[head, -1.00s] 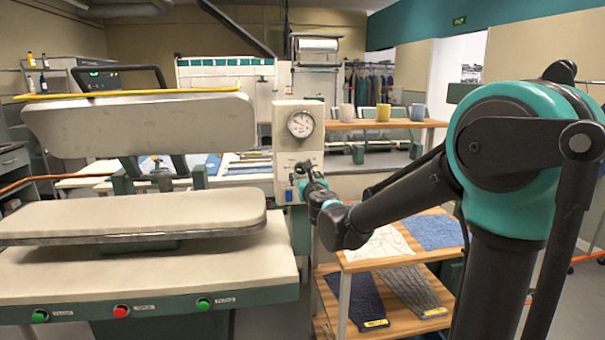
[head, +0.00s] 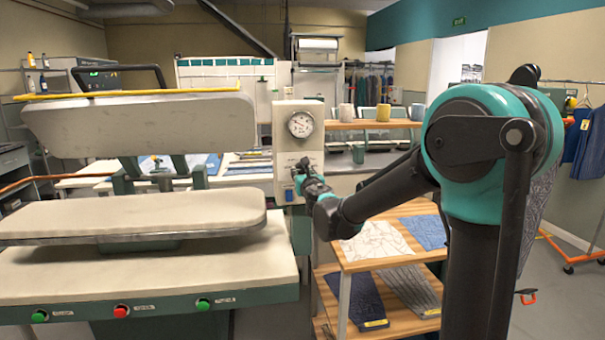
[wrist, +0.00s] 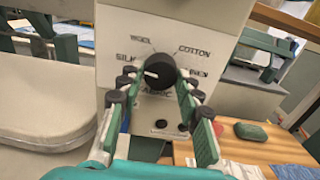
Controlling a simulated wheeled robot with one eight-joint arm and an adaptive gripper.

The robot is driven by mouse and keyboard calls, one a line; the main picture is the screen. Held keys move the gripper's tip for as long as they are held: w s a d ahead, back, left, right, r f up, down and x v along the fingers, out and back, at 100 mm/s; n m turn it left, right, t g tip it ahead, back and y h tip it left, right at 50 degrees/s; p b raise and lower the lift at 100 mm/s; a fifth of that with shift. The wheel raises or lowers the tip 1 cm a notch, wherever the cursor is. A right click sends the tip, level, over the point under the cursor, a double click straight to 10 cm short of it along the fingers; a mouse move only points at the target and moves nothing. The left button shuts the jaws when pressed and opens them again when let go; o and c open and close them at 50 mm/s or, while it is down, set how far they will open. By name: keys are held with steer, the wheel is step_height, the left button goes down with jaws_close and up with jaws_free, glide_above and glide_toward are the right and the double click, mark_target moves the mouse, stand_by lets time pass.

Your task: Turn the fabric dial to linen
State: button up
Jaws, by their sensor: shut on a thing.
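The fabric dial (wrist: 160,70) is a round black knob on the pale control panel (wrist: 200,22). Its white mark points left, toward the side where SILK is printed. COTTON is at upper right. The linen label (wrist: 200,74) at right is partly hidden by my right finger. My gripper (wrist: 160,88) has one finger on each side of the dial and is shut on it. In the head view my gripper (head: 305,178) is at the panel below the round gauge (head: 300,124) and hides the dial.
A press with padded boards (head: 135,215) stands left of the panel. A wooden shelf (head: 400,208) with folded fabrics is below my arm at right. Mugs (head: 383,113) stand on a shelf behind.

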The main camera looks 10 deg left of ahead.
steer(key=shift+c, duration=1)
